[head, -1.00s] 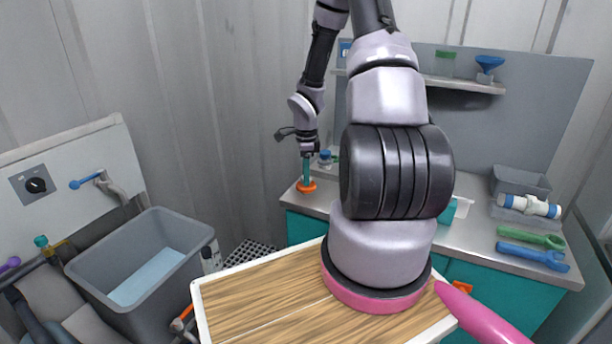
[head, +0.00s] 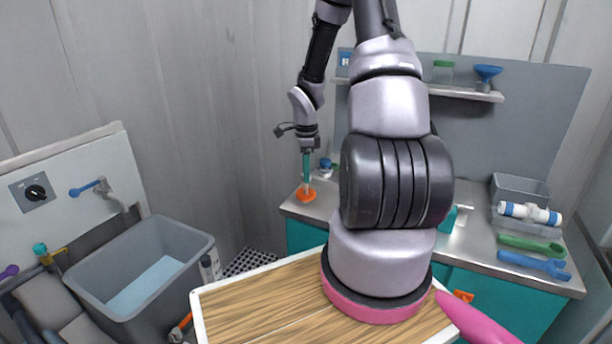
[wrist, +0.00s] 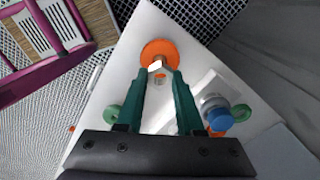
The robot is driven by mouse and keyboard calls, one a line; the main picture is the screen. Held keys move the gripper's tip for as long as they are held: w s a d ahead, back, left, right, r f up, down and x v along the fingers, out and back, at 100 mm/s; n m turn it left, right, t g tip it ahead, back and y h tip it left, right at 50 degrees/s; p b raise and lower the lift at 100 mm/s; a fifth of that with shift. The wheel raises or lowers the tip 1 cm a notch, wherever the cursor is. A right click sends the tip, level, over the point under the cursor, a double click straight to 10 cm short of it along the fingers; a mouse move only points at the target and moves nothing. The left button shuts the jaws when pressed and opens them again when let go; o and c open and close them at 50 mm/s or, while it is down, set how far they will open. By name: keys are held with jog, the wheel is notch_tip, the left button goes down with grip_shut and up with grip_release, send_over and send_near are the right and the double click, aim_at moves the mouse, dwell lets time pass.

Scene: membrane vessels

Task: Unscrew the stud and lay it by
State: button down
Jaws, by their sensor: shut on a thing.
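My gripper (wrist: 158,76) is shut on a small pale metallic stud (wrist: 157,66), which shows between the tips of its two green fingers in the wrist view. An orange round base (wrist: 160,50) lies just beyond the fingertips. In the head view my gripper (head: 306,176) points down over the orange base (head: 306,194) on the bench's left corner. A thin pale piece shows between fingertips and base. I cannot tell whether the stud still touches the base.
A blue-capped vessel (wrist: 219,118) stands close to the right finger. The steel bench (head: 470,255) holds a green wrench (head: 530,243), a blue wrench (head: 533,263), and a grey bin (head: 520,188) with a white-and-blue cylinder (head: 530,212). A grey sink (head: 195,250) stands at left.

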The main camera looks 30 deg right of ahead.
jog(key=shift+r, duration=1.45)
